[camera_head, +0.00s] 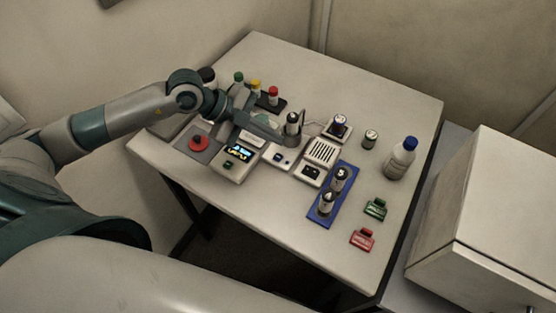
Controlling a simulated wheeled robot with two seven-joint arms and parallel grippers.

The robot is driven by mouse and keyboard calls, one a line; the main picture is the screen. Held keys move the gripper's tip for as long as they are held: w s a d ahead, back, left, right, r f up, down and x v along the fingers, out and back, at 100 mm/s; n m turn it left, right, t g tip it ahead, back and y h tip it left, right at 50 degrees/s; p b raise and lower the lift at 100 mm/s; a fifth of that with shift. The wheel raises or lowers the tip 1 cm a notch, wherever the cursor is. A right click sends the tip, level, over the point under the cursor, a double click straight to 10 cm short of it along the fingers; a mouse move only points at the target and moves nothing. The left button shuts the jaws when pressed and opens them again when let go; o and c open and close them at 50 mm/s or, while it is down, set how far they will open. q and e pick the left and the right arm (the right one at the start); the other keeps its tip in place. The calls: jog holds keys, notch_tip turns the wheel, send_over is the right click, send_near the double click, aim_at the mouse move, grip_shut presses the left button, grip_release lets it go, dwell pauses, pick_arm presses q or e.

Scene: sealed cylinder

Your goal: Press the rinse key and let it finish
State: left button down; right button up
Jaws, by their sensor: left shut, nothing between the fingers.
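My left gripper (286,136) reaches in from the left over the back middle of the table. It is shut, with its tip beside a dark upright cylinder with a pale top (292,119); I cannot tell whether they touch. Below the tip is a small white unit with a dark key (279,159). Left of it is a pale console (225,172) with a lit blue screen (240,152) and a small green-marked key (228,164). Labels are too small to read, so I cannot tell which key is the rinse key. My right gripper is not in view.
A grilled white box (321,151) and a blue rack (322,216) with two cylinders stand to the right. A red knob (199,142) is at left, a white bottle (399,161) at right, green (376,208) and red (362,239) tags near the front.

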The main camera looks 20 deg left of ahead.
aim_at(273, 158)
pick_arm(q)
notch_tip(273, 158, down, 2)
jog(key=shift+f+b, duration=0.25)
jog(key=shift+b, duration=0.45)
jog(key=shift+f+b, duration=0.35)
jog(key=shift+f, duration=0.6)
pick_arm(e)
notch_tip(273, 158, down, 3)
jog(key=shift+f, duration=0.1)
pick_arm(q)
jog(key=shift+f, duration=0.15)
dwell(0.5)
jog(key=shift+f, duration=0.25)
jog(key=shift+f, duration=0.4)
dwell(0.7)
dwell(0.4)
jog(key=shift+r+p, duration=0.7)
jog(key=shift+r, duration=0.1)
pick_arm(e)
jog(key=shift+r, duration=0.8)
